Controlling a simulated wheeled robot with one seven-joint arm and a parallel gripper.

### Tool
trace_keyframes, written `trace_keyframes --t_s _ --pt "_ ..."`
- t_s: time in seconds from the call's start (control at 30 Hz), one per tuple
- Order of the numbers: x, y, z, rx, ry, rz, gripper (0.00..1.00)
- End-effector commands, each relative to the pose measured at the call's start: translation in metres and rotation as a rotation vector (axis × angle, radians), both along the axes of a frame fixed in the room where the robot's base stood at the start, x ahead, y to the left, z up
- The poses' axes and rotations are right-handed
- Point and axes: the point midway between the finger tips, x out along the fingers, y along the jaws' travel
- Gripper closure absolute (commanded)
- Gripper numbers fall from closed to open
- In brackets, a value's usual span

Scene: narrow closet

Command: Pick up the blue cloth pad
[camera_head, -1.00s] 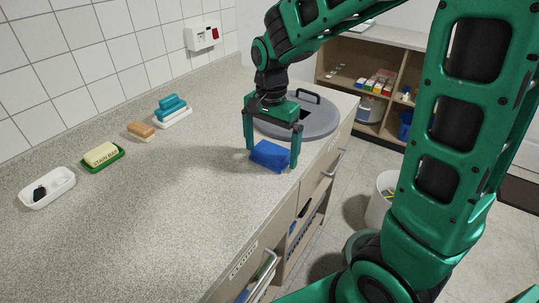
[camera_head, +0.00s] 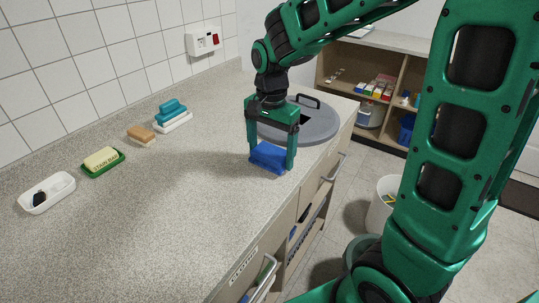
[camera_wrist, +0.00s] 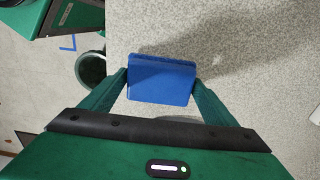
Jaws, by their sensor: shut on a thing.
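The blue cloth pad (camera_head: 268,157) is on or just above the speckled counter, near its front edge; I cannot tell whether it touches the counter. My gripper (camera_head: 271,163) points down with one finger on each side of the pad and is shut on it. In the wrist view the pad (camera_wrist: 161,80) sits between the two fingertips (camera_wrist: 160,84), its broad face fully visible.
A grey round lid (camera_head: 318,125) lies on the counter behind my gripper. The counter's middle is clear.

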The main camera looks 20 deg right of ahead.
Motion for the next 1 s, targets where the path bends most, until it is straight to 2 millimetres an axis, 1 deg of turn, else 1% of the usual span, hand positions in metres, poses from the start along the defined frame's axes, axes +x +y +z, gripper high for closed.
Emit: trace_keyframes --t_s 0.17,0.5,0.6,0.73,0.83,1.0 --pt "0.001 0.000 0.030 0.001 -0.007 -0.001 0.44" --pt "-0.036 0.061 0.072 0.001 -0.003 0.004 0.44" --pt "-0.045 0.075 0.082 0.001 -0.003 0.005 0.44" --pt "-0.053 0.089 0.091 0.000 -0.002 0.002 0.44" --pt "-0.057 0.095 0.096 0.000 -0.002 0.001 0.44" --pt "-0.060 0.100 0.099 0.000 -0.002 0.000 0.44"
